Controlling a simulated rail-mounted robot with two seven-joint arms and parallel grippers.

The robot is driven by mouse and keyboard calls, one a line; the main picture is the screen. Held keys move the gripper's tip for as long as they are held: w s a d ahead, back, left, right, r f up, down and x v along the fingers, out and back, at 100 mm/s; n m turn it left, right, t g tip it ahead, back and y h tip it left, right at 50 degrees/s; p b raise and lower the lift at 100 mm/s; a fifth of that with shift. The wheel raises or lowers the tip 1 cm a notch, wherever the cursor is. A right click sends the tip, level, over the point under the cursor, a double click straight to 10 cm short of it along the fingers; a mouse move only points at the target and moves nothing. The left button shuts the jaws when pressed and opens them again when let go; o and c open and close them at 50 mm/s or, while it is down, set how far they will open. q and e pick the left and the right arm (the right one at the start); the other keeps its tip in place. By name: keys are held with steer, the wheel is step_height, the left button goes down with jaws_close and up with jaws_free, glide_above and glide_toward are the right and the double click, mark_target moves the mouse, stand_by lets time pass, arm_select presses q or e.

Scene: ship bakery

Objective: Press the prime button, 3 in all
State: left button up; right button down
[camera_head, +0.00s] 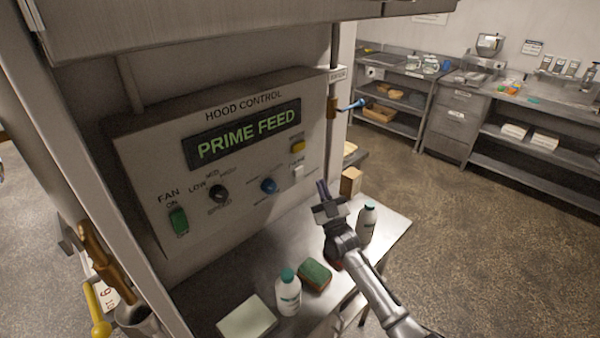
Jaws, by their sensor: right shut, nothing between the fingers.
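The hood control panel (235,225) fills the left middle, with a lit display (248,134) reading PRIME FEED. At its right side are a yellow button (298,145) and, below it, a small white control (298,171). A label between these two is too small to read surely, so I cannot tell which is the prime button. My right gripper (322,189) is shut and empty, fingers pointing up, just right of and slightly below the white control. I see no clear contact with the panel. My left gripper is not in view.
Below, a steel table (265,262) holds white bottles (288,293), a sponge (315,275) and a wooden block (350,181). A blue-handled valve (350,105) projects right of the panel.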

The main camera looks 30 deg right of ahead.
stand_by(0.4)
stand_by(0.4)
steer(key=s+m+g+h+p, duration=0.1)
steer(key=m+g+h+p, duration=0.1)
steer(key=m, duration=0.8)
steer(key=s+d+m+g+h+p, duration=0.1)
steer(key=m+g+h+p, duration=0.1)
steer(key=m, duration=0.8)
steer(key=s+m+g+h+p, duration=0.1)
steer(key=m+g+h+p, duration=0.1)
steer(key=m, duration=0.8)
steer(key=shift+s+d+f+h, duration=0.15)
steer(key=shift+s+f+h, duration=0.15)
steer(key=shift+h, duration=0.5)
